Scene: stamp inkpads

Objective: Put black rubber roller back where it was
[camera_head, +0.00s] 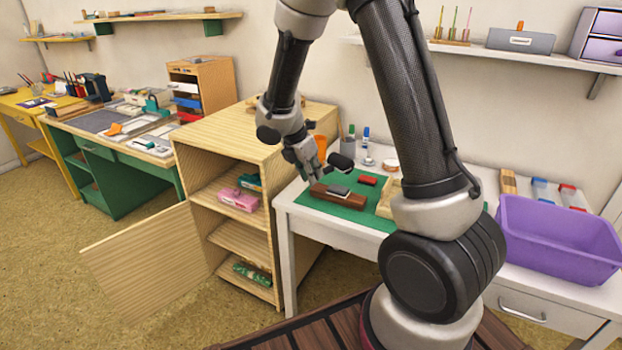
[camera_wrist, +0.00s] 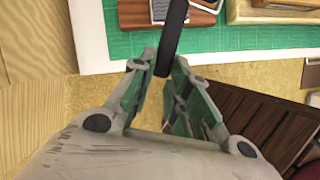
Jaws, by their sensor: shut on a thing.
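My gripper (camera_head: 316,174) is over the left part of the white table, near the green mat. In the wrist view my gripper (camera_wrist: 163,72) has its fingers closed around a dark part of the black rubber roller (camera_wrist: 172,32), which extends up past the fingertips. In the head view the black roller (camera_head: 341,161) shows just right of the fingers, seemingly above the mat. The fingers partly hide how it is gripped. The green mat (camera_head: 322,207) bears a reddish-brown wooden block (camera_head: 345,201) with a grey-and-white piece on it.
A small red item (camera_head: 367,180) and a light wooden tray (camera_head: 385,208) are on the mat. Bottles and a white roll (camera_head: 390,165) stand behind. A purple bin (camera_head: 560,240) sits at right. An open-doored wooden cabinet (camera_head: 222,150) stands close at left, an orange cup (camera_head: 320,146) near it.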

